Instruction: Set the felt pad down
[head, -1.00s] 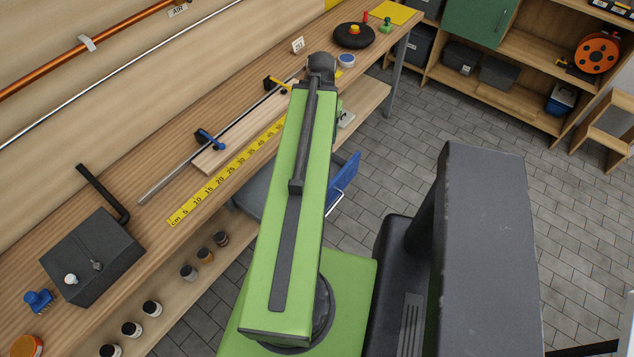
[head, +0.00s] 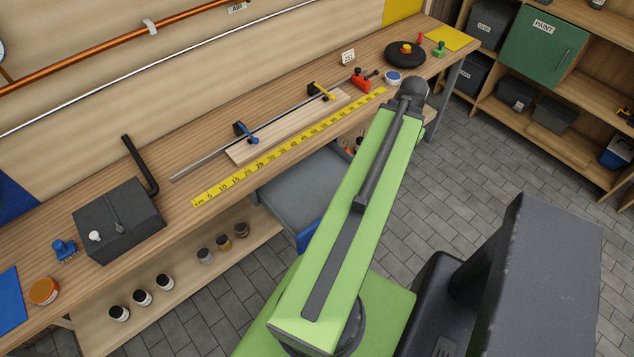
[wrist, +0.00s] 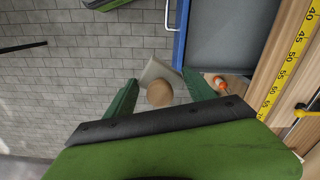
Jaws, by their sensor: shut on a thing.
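My gripper (wrist: 160,84) shows in the wrist view with its two green fingers closed around a pale grey piece with a round brown wooden part, which appears to be the felt pad (wrist: 157,70). It is held above the grey tiled floor, just left of the open blue-fronted drawer (wrist: 232,32). No support shows touching it. In the head view my green arm hides the gripper and the pad. The workbench (head: 205,130) runs along the left of the arm.
A yellow measuring strip (head: 290,148), a wooden board (head: 275,136) with clamps and a red tool (head: 362,79) lie on the bench. A dark round disc (head: 405,56) stands farther back. The drawer (head: 300,185) sticks out below.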

